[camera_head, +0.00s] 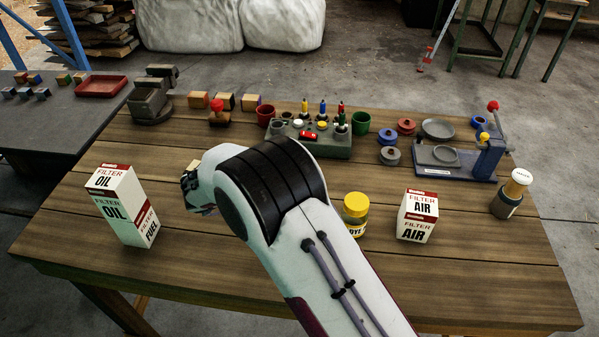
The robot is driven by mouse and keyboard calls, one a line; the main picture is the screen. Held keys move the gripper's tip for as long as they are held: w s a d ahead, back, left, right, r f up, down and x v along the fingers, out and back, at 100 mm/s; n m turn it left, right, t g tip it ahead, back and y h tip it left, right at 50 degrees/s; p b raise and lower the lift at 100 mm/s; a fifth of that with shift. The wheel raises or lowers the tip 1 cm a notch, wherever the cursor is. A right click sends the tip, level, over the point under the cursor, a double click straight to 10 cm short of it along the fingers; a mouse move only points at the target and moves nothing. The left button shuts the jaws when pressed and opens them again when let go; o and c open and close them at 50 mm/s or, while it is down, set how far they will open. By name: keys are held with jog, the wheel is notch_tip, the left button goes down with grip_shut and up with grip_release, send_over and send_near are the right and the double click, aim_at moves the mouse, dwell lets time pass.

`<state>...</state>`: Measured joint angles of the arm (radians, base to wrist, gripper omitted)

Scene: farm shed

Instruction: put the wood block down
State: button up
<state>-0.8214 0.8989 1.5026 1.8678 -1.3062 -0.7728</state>
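My gripper (193,186) is only partly in view at the left end of my arm, above the wooden table (480,275). The arm hides its fingers, so I cannot see whether it is open or shut. A small pale tan edge (193,165) shows just above it; I cannot tell whether this is a wood block or whether it is held. Several wood-coloured blocks stand in a row at the table's back left, including an orange-brown one (198,100) and another with a dark side (225,101).
An oil filter box (123,207) stands left of my gripper. A yellow-lidded jar (355,212) and an air filter box (416,216) stand right of my arm. A green tool holder (325,146), cups and a blue press (470,160) occupy the back. The front left tabletop is clear.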

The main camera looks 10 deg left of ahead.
jog(key=shift+f, duration=0.1)
jog(key=o, duration=1.2)
jog(key=shift+r, duration=0.2)
jog(key=v, duration=1.2)
jog(key=shift+f, duration=0.15)
